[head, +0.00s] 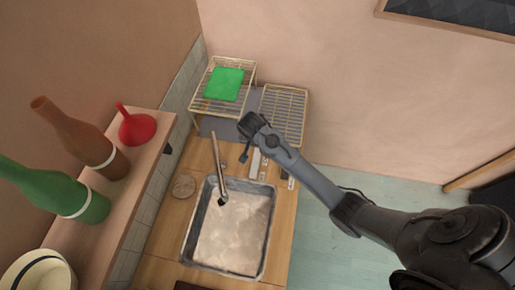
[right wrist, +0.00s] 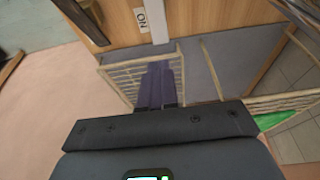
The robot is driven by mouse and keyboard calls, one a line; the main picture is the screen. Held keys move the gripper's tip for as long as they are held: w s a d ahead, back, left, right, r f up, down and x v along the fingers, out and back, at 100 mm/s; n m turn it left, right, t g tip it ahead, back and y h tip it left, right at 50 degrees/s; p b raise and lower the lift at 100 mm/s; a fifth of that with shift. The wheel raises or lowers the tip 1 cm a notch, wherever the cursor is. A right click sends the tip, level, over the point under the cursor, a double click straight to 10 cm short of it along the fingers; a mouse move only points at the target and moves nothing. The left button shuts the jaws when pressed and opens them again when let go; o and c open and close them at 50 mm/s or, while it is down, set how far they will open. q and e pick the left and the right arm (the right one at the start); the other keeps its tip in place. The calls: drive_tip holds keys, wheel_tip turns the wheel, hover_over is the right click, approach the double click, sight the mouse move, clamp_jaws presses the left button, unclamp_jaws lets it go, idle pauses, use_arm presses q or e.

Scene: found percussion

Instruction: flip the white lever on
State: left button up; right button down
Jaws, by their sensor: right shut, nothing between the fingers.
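In the head view a small white upright piece (head: 255,162), likely the lever, stands behind the sink. My right gripper (head: 244,158) is shut and empty, close to it and a little to its left. In the right wrist view its dark fingers (right wrist: 158,68) point towards the lever, with a small gap in the picture. Whether they touch is unclear. My left gripper is not in view.
A wire rack (head: 284,112) and a raised rack with a green block (head: 224,84) stand behind. A shelf (head: 128,205) on the left holds bottles and a red funnel (head: 137,126).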

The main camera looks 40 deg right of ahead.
sight(258, 152)
drive_tip(key=x, duration=1.1)
drive_tip(key=shift+w+d, duration=0.1)
